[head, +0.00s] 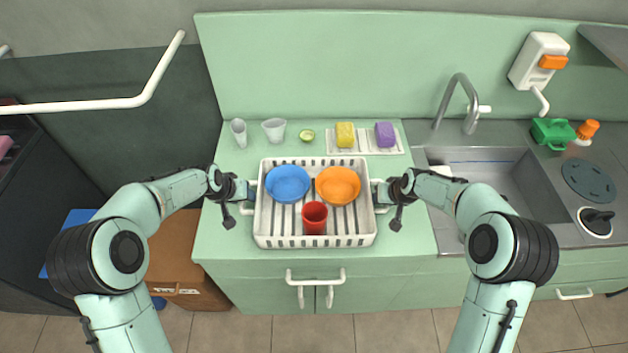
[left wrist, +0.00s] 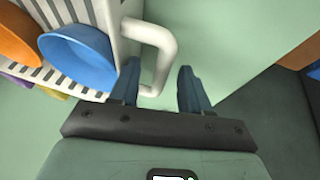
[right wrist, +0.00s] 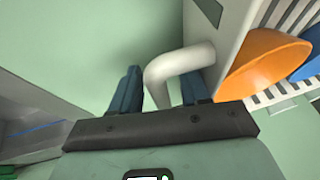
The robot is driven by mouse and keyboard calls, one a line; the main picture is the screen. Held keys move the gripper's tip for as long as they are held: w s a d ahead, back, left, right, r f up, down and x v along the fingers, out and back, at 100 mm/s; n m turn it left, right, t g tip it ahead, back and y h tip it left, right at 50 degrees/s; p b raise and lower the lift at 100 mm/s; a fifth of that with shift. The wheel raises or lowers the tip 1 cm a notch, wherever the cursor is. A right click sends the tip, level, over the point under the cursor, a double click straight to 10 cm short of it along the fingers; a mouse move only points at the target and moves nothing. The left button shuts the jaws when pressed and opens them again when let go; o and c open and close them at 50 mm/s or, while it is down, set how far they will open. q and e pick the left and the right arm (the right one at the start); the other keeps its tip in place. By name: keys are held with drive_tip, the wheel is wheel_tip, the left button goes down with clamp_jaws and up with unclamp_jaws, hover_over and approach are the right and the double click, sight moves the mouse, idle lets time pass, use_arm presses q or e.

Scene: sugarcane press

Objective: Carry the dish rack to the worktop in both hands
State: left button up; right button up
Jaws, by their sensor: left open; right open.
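The white dish rack (head: 262,228) stands on the green worktop (head: 225,240). It holds a blue bowl (head: 288,184), an orange bowl (head: 338,186) and a red cup (head: 314,217). My left gripper (head: 250,190) is open at the rack's left side; in the left wrist view the left white handle (left wrist: 160,45) lies between its open fingers (left wrist: 155,92). My right gripper (head: 380,190) is open at the rack's right side; in the right wrist view the right handle (right wrist: 180,65) lies between its open fingers (right wrist: 160,92). Whether the fingers touch the handles is unclear.
Behind the rack are two clear cups (head: 274,130), a lime half (head: 306,136) and a striped mat (head: 366,148) with yellow (head: 345,135) and purple (head: 385,135) sponges. The sink (head: 510,185) and tap (head: 460,105) are to the right. A cardboard box (head: 180,255) stands on the floor at left.

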drive_tip(key=shift+r, duration=0.15)
use_arm(q)
drive_tip(key=v, duration=0.4)
drive_tip(key=shift+a+r, duration=0.1)
drive_tip(key=shift+r, duration=0.15)
use_arm(e)
drive_tip(key=v, duration=1.1)
drive_tip(key=shift+s+r, duration=0.25)
drive_tip(key=shift+r, duration=0.05)
use_arm(q)
drive_tip(key=shift+s+r, duration=0.1)
drive_tip(key=p+v, duration=0.1)
drive_tip(key=v, duration=0.6)
drive_tip(key=shift+p, duration=0.4)
use_arm(e)
drive_tip(key=shift+w+r, duration=0.25)
drive_tip(key=shift+r, duration=0.45)
drive_tip(key=shift+w+r, duration=0.3)
drive_tip(key=shift+r, duration=0.45)
use_arm(q)
drive_tip(key=shift+r, duration=0.1)
drive_tip(key=shift+r, duration=0.1)
